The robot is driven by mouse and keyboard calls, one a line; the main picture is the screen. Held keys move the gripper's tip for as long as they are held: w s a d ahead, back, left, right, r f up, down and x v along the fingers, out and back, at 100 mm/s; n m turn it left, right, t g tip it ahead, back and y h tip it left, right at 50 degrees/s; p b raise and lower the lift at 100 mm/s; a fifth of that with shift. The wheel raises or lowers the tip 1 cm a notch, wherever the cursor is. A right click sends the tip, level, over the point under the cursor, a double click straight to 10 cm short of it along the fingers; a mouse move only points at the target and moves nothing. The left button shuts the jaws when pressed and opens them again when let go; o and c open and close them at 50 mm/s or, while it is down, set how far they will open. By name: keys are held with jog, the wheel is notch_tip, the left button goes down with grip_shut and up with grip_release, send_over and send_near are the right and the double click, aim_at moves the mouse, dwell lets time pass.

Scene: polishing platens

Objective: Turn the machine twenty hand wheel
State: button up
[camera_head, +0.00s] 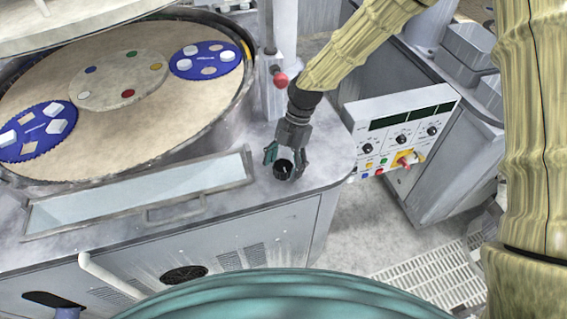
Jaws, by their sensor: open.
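My gripper (284,163) points down over the front right corner of the grey polishing machine (290,215). Its two greenish fingers are open, one on each side of a small dark round part (284,171) on the machine top. This dark part looks like a hand wheel, but it is small and partly covered by the gripper. I cannot tell whether the fingers touch it. No number twenty is readable on the machine.
A round platen (40,100) with blue toothed carriers (40,130) lies to the left. A glass-topped panel (140,192) is in front of it. A post with a red knob (280,79) stands behind my gripper. A control panel (402,132) is to the right.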

jog(key=c, duration=1)
jog(key=shift+c, duration=0.2)
